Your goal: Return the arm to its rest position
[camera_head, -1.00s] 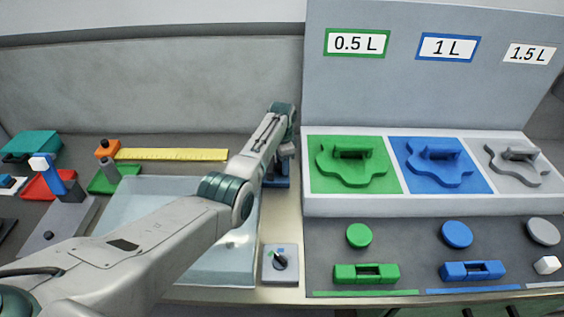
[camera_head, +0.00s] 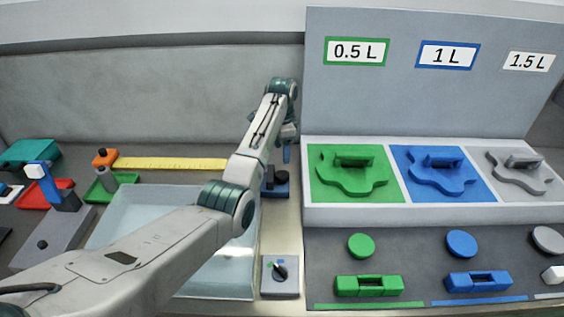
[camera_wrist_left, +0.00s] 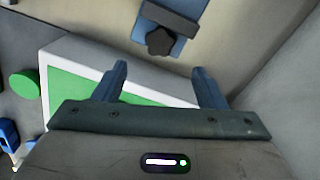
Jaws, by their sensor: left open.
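My left arm comes in from the lower left of the head view and reaches over the clear tray toward the strip beside the labelled panel. My left gripper (camera_head: 287,148) hangs above that strip, its far finger hidden in the head view. In the left wrist view its two blue fingers (camera_wrist_left: 162,88) are spread apart with nothing between them. A blue block with a dark knob (camera_head: 276,183) stands below and apart from the gripper; it also shows beyond the fingertips in the left wrist view (camera_wrist_left: 162,38). My right gripper is not in view.
The clear tray (camera_head: 120,215) lies under my arm. Right of it are a dial box (camera_head: 281,275) and a raised panel with green (camera_head: 325,190), blue and grey stations. A yellow ruler (camera_head: 170,164) and several coloured holders fill the left side.

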